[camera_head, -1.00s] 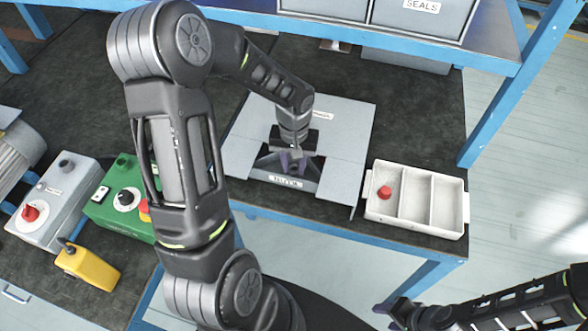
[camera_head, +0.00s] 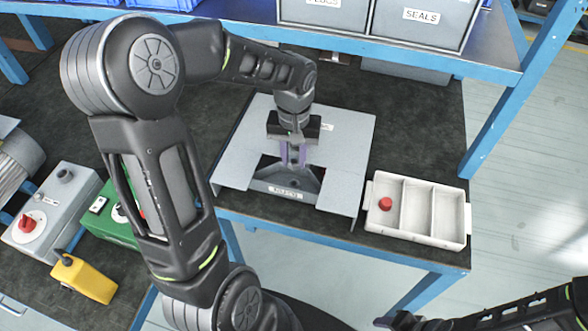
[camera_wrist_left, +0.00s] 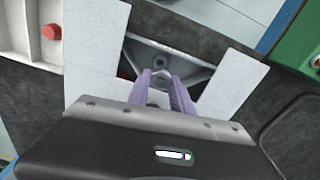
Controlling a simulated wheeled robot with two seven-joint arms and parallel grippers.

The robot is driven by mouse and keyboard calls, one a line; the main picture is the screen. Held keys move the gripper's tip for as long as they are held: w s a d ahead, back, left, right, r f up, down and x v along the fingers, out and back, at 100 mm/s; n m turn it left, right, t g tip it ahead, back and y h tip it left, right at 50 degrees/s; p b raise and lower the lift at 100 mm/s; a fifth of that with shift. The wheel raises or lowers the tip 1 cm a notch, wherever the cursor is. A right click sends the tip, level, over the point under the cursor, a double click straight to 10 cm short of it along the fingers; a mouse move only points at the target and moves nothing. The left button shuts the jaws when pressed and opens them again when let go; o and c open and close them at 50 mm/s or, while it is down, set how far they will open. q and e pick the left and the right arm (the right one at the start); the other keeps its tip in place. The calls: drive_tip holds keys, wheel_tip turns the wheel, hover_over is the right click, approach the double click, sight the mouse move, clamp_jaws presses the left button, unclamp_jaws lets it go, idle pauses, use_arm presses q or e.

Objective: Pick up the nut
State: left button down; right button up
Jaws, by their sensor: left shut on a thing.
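My left gripper (camera_head: 291,163) is above the middle of a dark grey bracket (camera_head: 268,179) with a white label on its front, between light grey plates. Its purple fingers point down and are shut on a small grey nut (camera_wrist_left: 161,77), which shows between the fingertips in the left wrist view. The nut is too small to make out in the head view. The bracket's sloping arms and a round hole show beyond the fingertips in the left wrist view. My right gripper (camera_head: 391,319) is at the bottom edge, too dark and cut off to judge its opening.
A white tray (camera_head: 434,239) with three compartments stands right of the plates (camera_head: 345,150); a red knob-like piece (camera_head: 385,203) lies in its left compartment. A green control box (camera_head: 103,225), a grey box (camera_head: 45,225) and a yellow device (camera_head: 85,281) are at left. Bins stand on the shelf behind.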

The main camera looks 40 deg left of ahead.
use_arm(q)
drive_tip(key=shift+r, duration=1)
drive_tip(key=shift+f, duration=0.15)
